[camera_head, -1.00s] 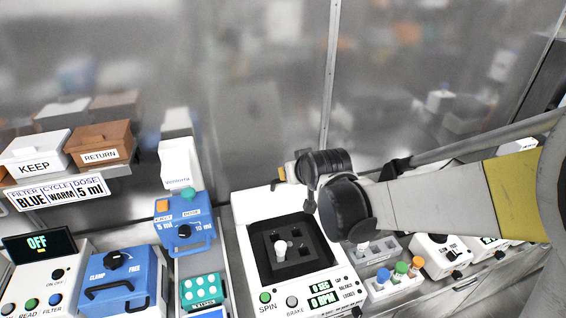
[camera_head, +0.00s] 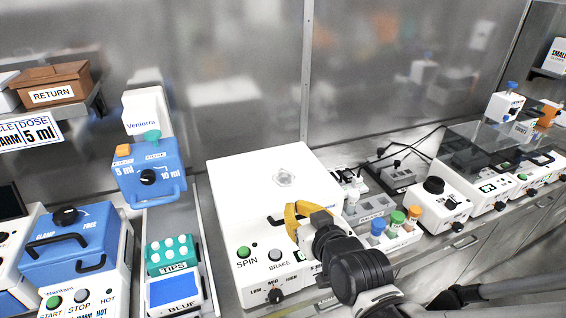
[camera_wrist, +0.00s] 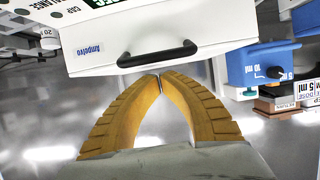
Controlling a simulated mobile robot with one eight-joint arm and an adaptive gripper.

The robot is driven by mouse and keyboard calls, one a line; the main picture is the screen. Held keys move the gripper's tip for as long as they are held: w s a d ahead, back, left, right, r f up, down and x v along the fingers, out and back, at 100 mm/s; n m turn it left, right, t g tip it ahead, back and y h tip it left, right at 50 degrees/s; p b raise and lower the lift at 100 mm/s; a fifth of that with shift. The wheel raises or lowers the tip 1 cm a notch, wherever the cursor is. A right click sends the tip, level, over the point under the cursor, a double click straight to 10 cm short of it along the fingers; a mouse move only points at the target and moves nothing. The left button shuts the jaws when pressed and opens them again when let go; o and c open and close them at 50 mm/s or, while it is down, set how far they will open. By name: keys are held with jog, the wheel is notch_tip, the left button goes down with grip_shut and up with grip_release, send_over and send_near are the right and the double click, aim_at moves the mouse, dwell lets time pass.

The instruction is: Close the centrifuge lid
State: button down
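The white centrifuge (camera_head: 232,286) stands in front of me with its lid (camera_head: 250,180) down over the chamber; the rotor is hidden. The lid has a small clear window and a dark front handle (camera_head: 276,220). In the wrist view the lid's front face (camera_wrist: 110,58) and black handle (camera_wrist: 158,53) show close up. My gripper (camera_head: 296,208) is at the lid's front right, by the handle. In the wrist view the yellow fingertips (camera_wrist: 160,77) meet with nothing between them, just beside the lid's edge. I cannot tell whether they touch it, or whether the lid is latched.
A blue dosing unit (camera_head: 150,170) and a teal tips box (camera_head: 172,254) stand left of the centrifuge. A rack with coloured-cap tubes (camera_head: 392,236) and a white device (camera_head: 440,206) stand to its right. A shelf with a brown return box (camera_head: 52,88) is at the upper left.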

jog(key=shift+s+d+f+b, duration=0.15)
jog(key=shift+f+b, duration=0.15)
jog(key=shift+f, duration=0.2)
jog(key=shift+s+a+f+b, duration=0.15)
jog(key=shift+f+b, duration=0.1)
jog(key=shift+f, duration=0.25)
jog(key=shift+r, duration=0.1)
